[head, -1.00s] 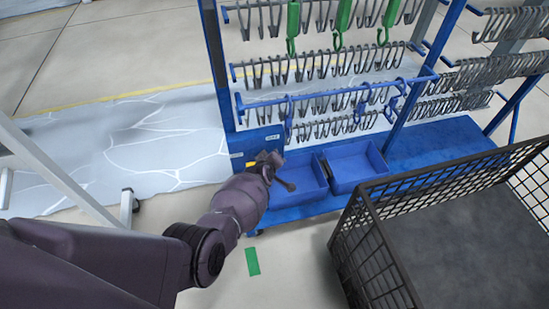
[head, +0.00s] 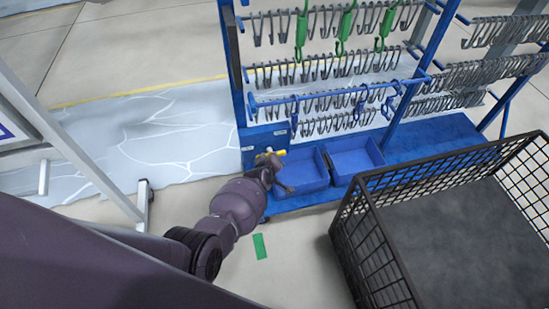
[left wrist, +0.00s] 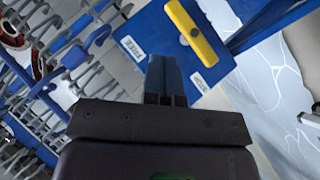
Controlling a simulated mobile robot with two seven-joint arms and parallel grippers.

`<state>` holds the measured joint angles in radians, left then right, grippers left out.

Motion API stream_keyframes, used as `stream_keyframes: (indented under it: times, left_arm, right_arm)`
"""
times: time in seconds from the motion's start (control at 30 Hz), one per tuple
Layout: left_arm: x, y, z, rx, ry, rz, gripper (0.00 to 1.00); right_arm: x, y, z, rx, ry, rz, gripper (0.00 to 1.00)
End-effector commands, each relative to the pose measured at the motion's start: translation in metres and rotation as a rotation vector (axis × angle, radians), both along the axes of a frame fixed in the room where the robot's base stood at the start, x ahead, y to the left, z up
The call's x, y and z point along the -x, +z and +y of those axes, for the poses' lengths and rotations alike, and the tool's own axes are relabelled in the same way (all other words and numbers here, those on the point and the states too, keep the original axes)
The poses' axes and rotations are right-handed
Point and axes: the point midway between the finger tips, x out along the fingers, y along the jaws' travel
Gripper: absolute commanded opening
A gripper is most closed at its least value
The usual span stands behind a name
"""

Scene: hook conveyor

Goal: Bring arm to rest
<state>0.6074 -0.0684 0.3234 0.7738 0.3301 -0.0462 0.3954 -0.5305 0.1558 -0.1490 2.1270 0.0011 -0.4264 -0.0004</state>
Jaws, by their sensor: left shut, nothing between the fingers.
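My left arm comes in from the lower left in the head view. Its gripper (head: 286,186) is in front of the lower left part of the blue hook rack (head: 236,80), over the left blue bin (head: 308,178). In the left wrist view the gripper's fingers (left wrist: 166,78) are together with nothing between them. Beyond them is a blue panel (left wrist: 150,25) with white labels and a yellow handle (left wrist: 195,32). The yellow handle also shows beside my gripper in the head view (head: 279,153). My right gripper is in neither view.
Metal hooks (head: 320,70) and several green hooks (head: 346,25) hang on the rack. A second blue bin (head: 355,160) is beside the first. A black mesh crate (head: 375,250) stands at the right. A grey frame (head: 85,165) stands at the left. Floor with green tape (head: 259,246) is clear between.

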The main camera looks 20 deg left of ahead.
Motion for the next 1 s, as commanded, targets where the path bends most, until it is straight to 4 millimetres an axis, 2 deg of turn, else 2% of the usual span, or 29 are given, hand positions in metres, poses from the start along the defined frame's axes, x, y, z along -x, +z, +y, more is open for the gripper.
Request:
stream_keyframes:
  times: [0.83,0.87,1.0]
  left_arm:
    - [0.006,-0.001,-0.001,-0.038,-0.034,0.019,0.00]
    - [0.004,0.001,-0.001,-0.058,-0.052,0.020,0.00]
    - [-0.018,0.039,0.000,-0.151,-0.115,-0.037,0.00]
  right_arm:
    - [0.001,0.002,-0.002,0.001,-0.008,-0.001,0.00]
    - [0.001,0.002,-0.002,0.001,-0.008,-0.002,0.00]
    - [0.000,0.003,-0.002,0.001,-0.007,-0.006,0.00]
